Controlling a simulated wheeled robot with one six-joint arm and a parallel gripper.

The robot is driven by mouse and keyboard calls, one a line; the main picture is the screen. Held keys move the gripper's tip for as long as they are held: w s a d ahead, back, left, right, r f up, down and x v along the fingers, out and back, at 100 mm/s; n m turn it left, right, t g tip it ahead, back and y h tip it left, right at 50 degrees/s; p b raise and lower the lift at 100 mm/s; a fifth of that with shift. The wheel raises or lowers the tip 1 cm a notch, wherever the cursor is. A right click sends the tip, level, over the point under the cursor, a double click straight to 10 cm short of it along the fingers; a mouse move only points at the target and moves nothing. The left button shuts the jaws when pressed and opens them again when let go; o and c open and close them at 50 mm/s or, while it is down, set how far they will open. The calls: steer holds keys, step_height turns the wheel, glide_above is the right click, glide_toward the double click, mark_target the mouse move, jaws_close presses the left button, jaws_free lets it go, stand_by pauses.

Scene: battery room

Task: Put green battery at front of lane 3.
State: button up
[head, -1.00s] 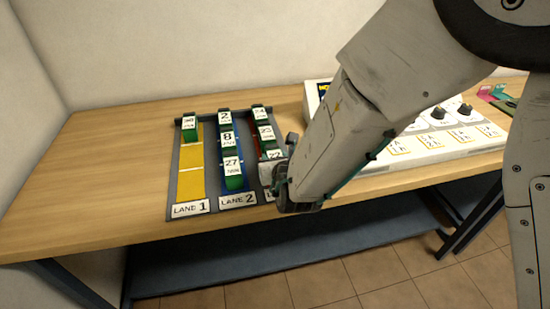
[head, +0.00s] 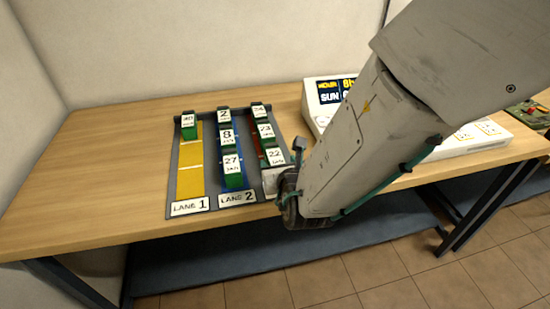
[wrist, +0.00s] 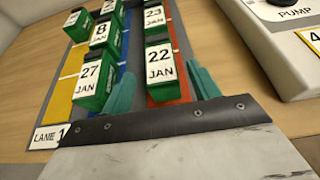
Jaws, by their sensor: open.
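The green battery labelled 22 JAN (head: 274,156) stands at the near end of the row on the red third lane (wrist: 184,88), behind the gripper. It also shows in the wrist view (wrist: 161,72), upright, with a 23 JAN battery (head: 265,131) behind it and a 24 battery (head: 259,110) at the far end. My gripper (wrist: 160,78) is open. Its teal fingers are apart on either side of the 22 battery's near end; I cannot tell whether they touch it. In the head view my gripper (head: 292,183) covers part of the lane 3 label.
Lane 1 (head: 190,180), yellow, holds one green battery (head: 189,127) at its far end. Lane 2, blue, holds batteries 2 (head: 224,117), 8 (head: 227,137) and 27 JAN (head: 232,167). A white console (head: 460,140) stands to the right. The wooden table (head: 90,170) is clear at left.

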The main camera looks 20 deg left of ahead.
steer(key=v, duration=0.6)
steer(key=shift+s, duration=0.1)
steer(key=shift+d+r, duration=0.1)
